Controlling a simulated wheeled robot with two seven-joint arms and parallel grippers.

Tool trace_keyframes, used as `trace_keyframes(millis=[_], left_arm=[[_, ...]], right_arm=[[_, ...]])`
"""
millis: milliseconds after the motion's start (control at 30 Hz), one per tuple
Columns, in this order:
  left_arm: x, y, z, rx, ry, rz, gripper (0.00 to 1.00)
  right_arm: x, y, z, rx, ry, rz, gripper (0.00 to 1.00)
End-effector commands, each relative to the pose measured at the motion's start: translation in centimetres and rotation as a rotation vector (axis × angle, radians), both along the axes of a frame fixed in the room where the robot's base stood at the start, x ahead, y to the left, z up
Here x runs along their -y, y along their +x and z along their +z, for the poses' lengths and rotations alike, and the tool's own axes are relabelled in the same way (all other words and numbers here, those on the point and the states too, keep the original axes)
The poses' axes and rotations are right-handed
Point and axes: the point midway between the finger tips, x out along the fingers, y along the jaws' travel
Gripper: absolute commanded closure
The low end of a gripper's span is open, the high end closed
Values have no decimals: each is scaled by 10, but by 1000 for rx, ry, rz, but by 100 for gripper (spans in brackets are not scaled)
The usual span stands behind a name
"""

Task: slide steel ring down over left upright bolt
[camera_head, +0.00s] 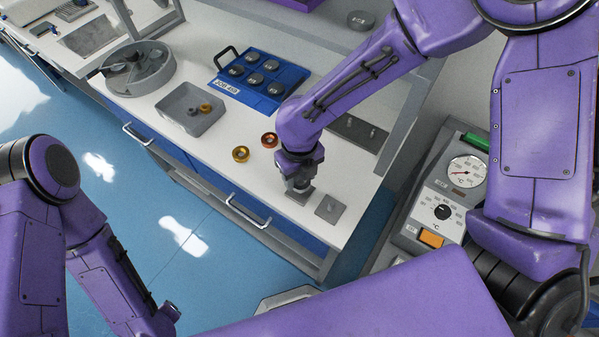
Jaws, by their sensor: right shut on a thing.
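My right gripper (299,184) points down at the front right of the white bench, low over a small grey square plate (295,196). It is shut on what I take to be the steel ring, which the fingers mostly hide. A second square plate with a short upright peg (329,208) stands just to the right. Farther back, a dark grey plate (354,134) carries short upright bolts, one at its left (349,122) and one at its right (373,132). My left gripper (170,313) hangs low over the floor at the lower left; its jaws are too unclear to read.
A brass ring (241,154) and a reddish ring (269,140) lie left of my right gripper. Beyond are a grey tray (185,120), a blue rack (236,91) with several discs, and a round grey tray (150,83). A gauge panel (412,226) stands right of the bench.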

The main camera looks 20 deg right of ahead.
Motion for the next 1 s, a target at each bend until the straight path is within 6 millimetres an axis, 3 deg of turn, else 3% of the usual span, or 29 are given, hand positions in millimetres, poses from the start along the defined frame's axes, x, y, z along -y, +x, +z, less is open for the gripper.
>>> trace_keyframes(millis=[1000], left_arm=[[0,0,4,0,0,0,41]], right_arm=[[0,1,-6,0,0,1,86]])
